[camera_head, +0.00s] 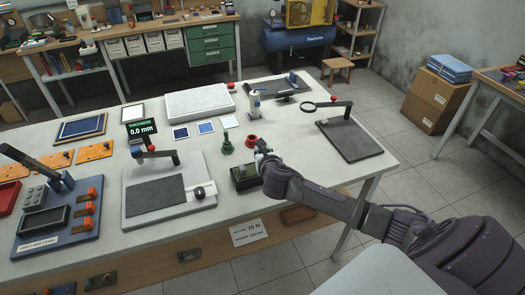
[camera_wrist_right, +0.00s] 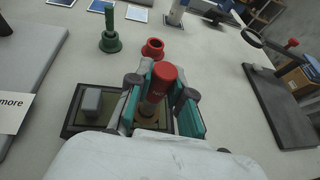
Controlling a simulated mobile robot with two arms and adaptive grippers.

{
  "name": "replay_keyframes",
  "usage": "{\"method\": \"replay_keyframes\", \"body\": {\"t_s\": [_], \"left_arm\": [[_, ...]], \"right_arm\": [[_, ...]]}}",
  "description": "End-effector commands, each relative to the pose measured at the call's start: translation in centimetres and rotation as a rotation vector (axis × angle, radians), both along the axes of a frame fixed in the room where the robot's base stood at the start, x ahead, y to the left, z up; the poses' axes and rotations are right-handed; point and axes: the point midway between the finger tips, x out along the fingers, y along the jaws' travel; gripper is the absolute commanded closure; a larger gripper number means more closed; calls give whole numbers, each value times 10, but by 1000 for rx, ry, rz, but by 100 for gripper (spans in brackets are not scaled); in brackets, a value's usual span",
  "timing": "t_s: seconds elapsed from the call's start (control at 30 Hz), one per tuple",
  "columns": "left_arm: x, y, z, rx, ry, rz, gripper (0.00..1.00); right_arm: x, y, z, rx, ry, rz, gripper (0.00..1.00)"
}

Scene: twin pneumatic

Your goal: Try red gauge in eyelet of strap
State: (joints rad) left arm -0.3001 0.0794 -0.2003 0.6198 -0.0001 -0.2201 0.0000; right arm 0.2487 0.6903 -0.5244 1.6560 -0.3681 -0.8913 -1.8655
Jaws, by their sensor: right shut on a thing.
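My right gripper (camera_wrist_right: 160,105) has its teal-padded fingers around the red gauge (camera_wrist_right: 163,78), which stands tilted with its red cap up. In the head view, the right gripper (camera_head: 262,150) is over the right part of a dark, low fixture (camera_head: 245,184). In the wrist view, the fixture (camera_wrist_right: 70,127) has a grey block (camera_wrist_right: 92,100) on its left. A brown patch, perhaps the strap (camera_wrist_right: 148,120), shows under the gauge's lower end. The fingers hide much of this spot, and I cannot tell whether the tip is inside an eyelet. My left gripper is not in view.
A green gauge (camera_head: 226,143) stands behind the fixture, beside an empty red holder (camera_head: 252,141). A thickness gauge stand (camera_head: 190,206) is at left, a magnifier stand (camera_head: 352,142) at right. Free tabletop lies between the fixture and magnifier.

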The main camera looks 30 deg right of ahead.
Motion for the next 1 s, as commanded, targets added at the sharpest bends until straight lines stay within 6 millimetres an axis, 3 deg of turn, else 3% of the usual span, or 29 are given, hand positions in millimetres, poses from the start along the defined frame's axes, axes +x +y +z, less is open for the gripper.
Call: {"method": "replay_keyframes", "body": {"t_s": [1.0], "left_arm": [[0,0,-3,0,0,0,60]], "right_arm": [[0,0,-6,0,-1,0,100]]}}
